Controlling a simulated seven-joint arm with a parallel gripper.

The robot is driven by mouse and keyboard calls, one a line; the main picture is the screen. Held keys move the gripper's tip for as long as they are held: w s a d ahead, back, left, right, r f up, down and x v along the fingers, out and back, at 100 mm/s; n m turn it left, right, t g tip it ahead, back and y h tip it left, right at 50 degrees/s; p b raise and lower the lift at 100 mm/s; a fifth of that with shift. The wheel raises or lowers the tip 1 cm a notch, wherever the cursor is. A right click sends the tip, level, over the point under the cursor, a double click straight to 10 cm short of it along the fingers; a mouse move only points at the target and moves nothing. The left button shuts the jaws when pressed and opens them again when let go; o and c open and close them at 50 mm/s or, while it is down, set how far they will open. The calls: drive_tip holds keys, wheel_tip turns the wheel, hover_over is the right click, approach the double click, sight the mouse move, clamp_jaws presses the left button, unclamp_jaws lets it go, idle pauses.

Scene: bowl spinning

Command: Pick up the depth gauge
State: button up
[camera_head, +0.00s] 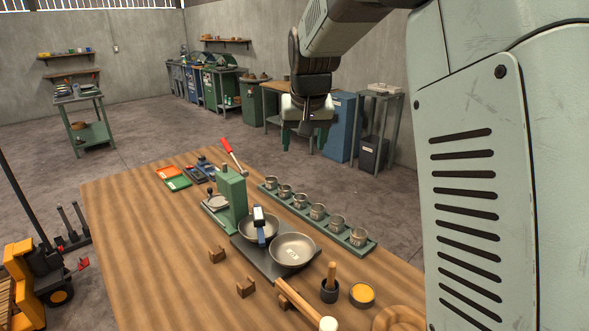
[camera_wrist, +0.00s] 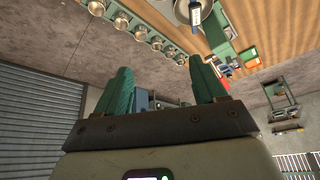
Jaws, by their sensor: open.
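What looks like the depth gauge (camera_head: 260,226), a small blue piece with a pale and dark top, stands upright in or against the left metal bowl (camera_head: 270,236) on the wooden table. It also shows at the top edge of the wrist view (camera_wrist: 195,14), over a round metal bowl. My gripper (camera_head: 303,136) hangs in the air beyond the table's far right edge, well above and away from the gauge. Its two green fingers are apart and empty, also in the wrist view (camera_wrist: 160,66). The gauge's lower end is hard to make out.
A green press (camera_head: 232,192) with a red-tipped lever stands just behind the gauge. A second bowl (camera_head: 293,250) sits in front. A green rack (camera_head: 357,245) of several small cups runs along the right. A mallet (camera_head: 305,303) and wooden blocks lie nearer. The table's left side is clear.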

drive_tip(key=w+a+f, duration=0.8)
drive_tip(key=w+f, duration=0.1)
drive_tip(key=f, duration=0.4)
drive_tip(key=n, duration=0.1)
approach(258, 214)
drive_tip(key=shift+g, duration=0.4)
drive_tip(key=x, duration=0.3)
drive_tip(key=w+x, duration=0.1)
drive_tip(key=x, duration=0.1)
drive_tip(key=shift+d+f, duration=0.1)
drive_tip(key=shift+d, duration=0.2)
drive_tip(key=shift+a+x, duration=0.15)
drive_tip(key=shift+x, duration=1.2)
drive_tip(key=shift+a+x, duration=0.15)
drive_tip(key=shift+x, duration=1.25)
